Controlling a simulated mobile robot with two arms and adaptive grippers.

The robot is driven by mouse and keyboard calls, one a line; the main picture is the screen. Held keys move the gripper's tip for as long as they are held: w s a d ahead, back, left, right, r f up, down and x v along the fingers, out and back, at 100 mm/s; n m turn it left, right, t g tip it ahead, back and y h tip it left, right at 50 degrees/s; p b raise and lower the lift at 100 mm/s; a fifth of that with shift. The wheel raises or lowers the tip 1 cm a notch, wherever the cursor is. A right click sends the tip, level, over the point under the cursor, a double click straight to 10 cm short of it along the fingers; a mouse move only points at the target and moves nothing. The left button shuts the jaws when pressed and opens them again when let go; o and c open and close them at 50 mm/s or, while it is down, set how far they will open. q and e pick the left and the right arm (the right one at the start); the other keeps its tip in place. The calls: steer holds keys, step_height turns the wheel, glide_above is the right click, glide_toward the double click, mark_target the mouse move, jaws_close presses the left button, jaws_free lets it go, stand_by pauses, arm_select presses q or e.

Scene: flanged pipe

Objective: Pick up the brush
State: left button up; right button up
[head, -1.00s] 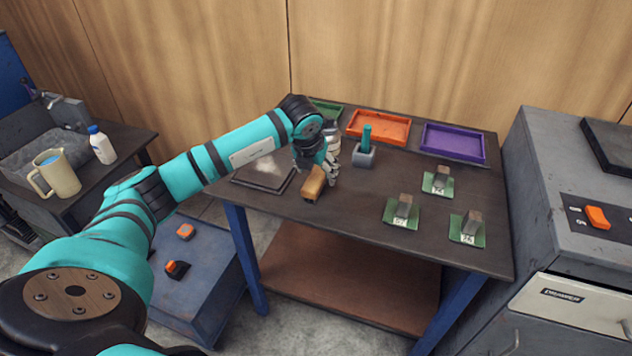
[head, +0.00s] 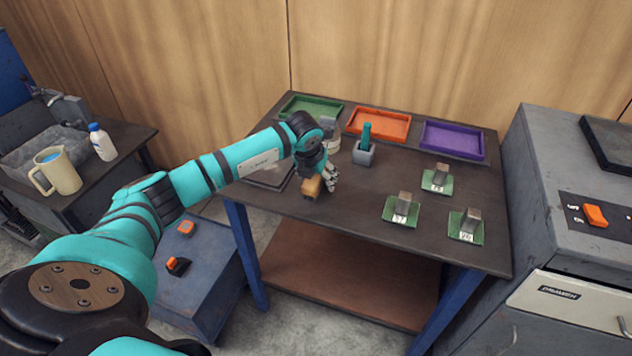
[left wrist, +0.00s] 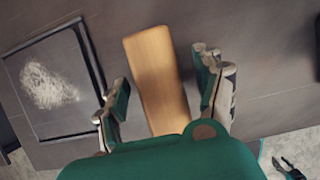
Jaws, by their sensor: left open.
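The brush (head: 311,188) is a tan wooden block lying near the front edge of the dark table, partly hidden by my left gripper in the head view. My left gripper (head: 325,178) is low over it. In the left wrist view the brush (left wrist: 157,75) runs lengthwise between the two open fingers (left wrist: 162,88), with a gap on each side. Its near end is hidden by my green gripper body. My right gripper is in neither view.
A dark framed plate (left wrist: 50,85) with a pale powdery patch lies left of the brush. A grey holder with a teal handle (head: 366,136) stands behind. Green (head: 311,108), orange (head: 378,124) and purple (head: 452,140) trays line the back. Metal blocks on green cards (head: 402,210) stand right.

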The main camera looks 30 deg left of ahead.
arm_select(q)
steer(key=shift+f, duration=0.1)
stand_by(0.3)
steer(key=c, duration=1.3)
steer(key=shift+r, duration=0.45)
step_height(320, 180, up, 3)
steer(key=shift+s+r+b, duration=0.1)
steer(key=shift+s+b, duration=0.05)
steer(key=shift+b, duration=0.35)
steer(key=s+d+b, duration=0.1)
steer(key=s, duration=0.4)
steer(key=s+d+r+b, duration=0.1)
steer(key=s+d, duration=0.1)
steer(key=s, duration=0.3)
steer(key=s+d+b, duration=0.1)
steer(key=s+d, duration=0.1)
steer(key=s, duration=0.3)
steer(key=shift+r, duration=0.25)
steer(key=shift+w, duration=0.1)
